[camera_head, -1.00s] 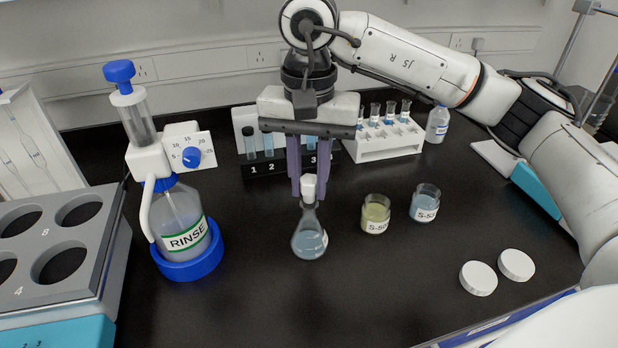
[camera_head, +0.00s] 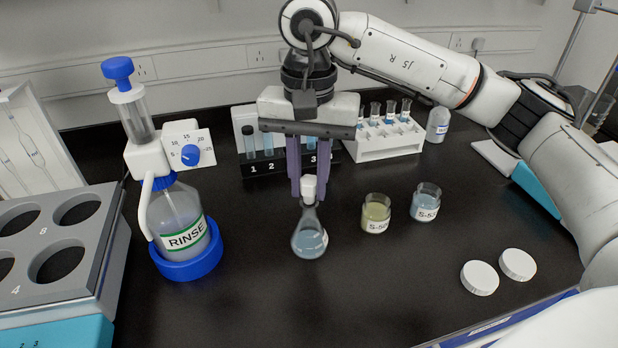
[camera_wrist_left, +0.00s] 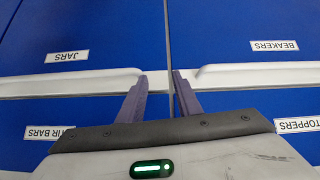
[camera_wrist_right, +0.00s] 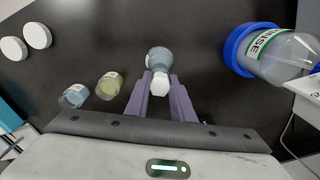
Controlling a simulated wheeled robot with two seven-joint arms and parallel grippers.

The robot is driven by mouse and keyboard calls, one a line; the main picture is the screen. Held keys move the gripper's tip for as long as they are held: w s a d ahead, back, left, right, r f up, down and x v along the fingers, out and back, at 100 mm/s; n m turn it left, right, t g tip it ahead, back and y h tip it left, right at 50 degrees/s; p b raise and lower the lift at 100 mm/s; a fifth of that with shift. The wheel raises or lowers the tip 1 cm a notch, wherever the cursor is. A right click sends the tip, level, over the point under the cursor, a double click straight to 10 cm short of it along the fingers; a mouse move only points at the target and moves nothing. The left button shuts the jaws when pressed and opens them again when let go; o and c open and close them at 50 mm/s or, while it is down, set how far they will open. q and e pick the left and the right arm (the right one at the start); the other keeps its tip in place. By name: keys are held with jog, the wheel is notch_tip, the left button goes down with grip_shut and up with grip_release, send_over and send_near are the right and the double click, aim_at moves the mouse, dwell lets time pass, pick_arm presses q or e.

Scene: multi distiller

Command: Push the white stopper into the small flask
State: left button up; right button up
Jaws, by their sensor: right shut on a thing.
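The small flask (camera_head: 309,240) stands upright on the black bench and holds pale blue liquid. The white stopper (camera_head: 308,188) sits at the flask's mouth; how deep it is in the neck I cannot tell. My right gripper (camera_head: 308,190) comes down from above and is shut on the stopper. In the right wrist view the stopper (camera_wrist_right: 160,84) is between the two purple fingers, with the flask (camera_wrist_right: 158,58) beyond it. My left gripper (camera_wrist_left: 160,78) shows only in its own wrist view, its fingers apart with nothing between them, facing blue labelled drawers.
The RINSE bottle (camera_head: 178,222) stands left of the flask in a blue ring. Two small jars, yellow (camera_head: 376,213) and blue (camera_head: 426,202), stand to the right. Tube racks are behind. Two white lids (camera_head: 480,278) lie front right. The bench in front of the flask is clear.

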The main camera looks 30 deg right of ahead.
jog(key=shift+f+b, duration=0.45)
jog(key=shift+f, duration=0.2)
jog(key=o, duration=1.1)
notch_tip(320, 180, up, 8)
jog(key=p, duration=0.5)
jog(key=shift+r, duration=0.1)
